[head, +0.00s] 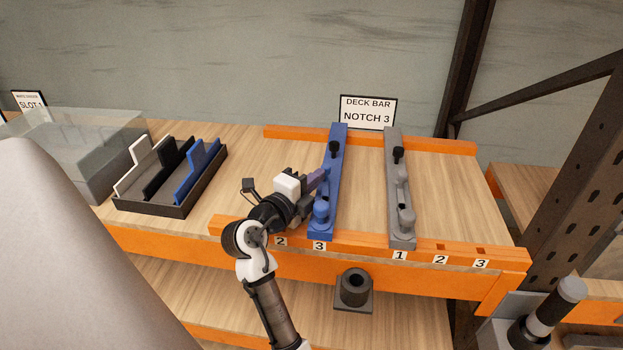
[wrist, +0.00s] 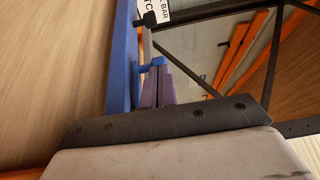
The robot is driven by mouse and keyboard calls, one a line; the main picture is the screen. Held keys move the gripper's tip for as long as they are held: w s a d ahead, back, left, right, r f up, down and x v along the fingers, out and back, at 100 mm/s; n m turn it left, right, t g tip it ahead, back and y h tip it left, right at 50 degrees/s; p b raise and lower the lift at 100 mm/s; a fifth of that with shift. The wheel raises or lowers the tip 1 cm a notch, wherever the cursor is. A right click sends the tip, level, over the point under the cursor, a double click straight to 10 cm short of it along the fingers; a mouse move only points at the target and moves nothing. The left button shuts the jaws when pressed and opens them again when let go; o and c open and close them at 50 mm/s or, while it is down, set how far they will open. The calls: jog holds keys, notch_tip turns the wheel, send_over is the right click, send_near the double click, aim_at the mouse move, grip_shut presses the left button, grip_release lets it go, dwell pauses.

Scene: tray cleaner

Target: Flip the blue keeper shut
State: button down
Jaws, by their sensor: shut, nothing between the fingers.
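The blue deck bar (head: 340,165) lies front to back across the two orange rails. Its blue keeper (head: 321,212) shows as a rounded blue piece near the bar's front end. The keeper's exact position, open or shut, is hard to tell because my gripper hides part of the bar. A black knob (head: 333,148) stands toward the far end. My gripper (head: 318,181) is shut and empty at the bar's left side, about mid-length. In the wrist view, its purple fingertips (wrist: 160,80) are close to a small blue piece (wrist: 152,65) standing out from the bar; contact is unclear.
A grey bar (head: 393,190) with its own black knob lies to the right. A black tray (head: 150,207) with white, black and blue dividers and a clear bin (head: 90,150) stand at left. The front orange rail (head: 450,252) carries numbered notches. Bare wood lies between tray and blue bar.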

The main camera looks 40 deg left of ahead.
jog(key=b, duration=0.1)
jog(key=w+b, duration=0.1)
jog(key=b, duration=0.1)
jog(key=shift+d+f+b, duration=0.1)
jog(key=shift+f+b, duration=0.1)
jog(key=shift+b, duration=0.1)
jog(key=shift+r+h+b, duration=0.2)
jog(key=shift+h+b, duration=0.1)
jog(key=shift+b, duration=0.45)
jog(key=shift+w+r+m, duration=0.1)
jog(key=shift+m, duration=0.2)
